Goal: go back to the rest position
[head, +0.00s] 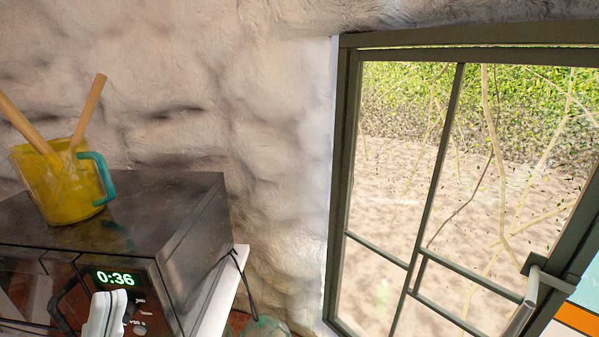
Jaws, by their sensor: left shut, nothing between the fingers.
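My left gripper (104,304) shows as a pale shape at the bottom left, in front of the microwave's control panel. It is shut and holds nothing. I cannot tell whether it touches the panel. My right gripper is not in view.
A dark microwave (150,215) stands at the left on a white surface (222,292), its green display reading 0:36. A yellow mug (60,185) with a teal handle and wooden sticks stands on top. A dark-framed window (343,190) with a handle (533,290) is at the right. A rough pale wall lies between.

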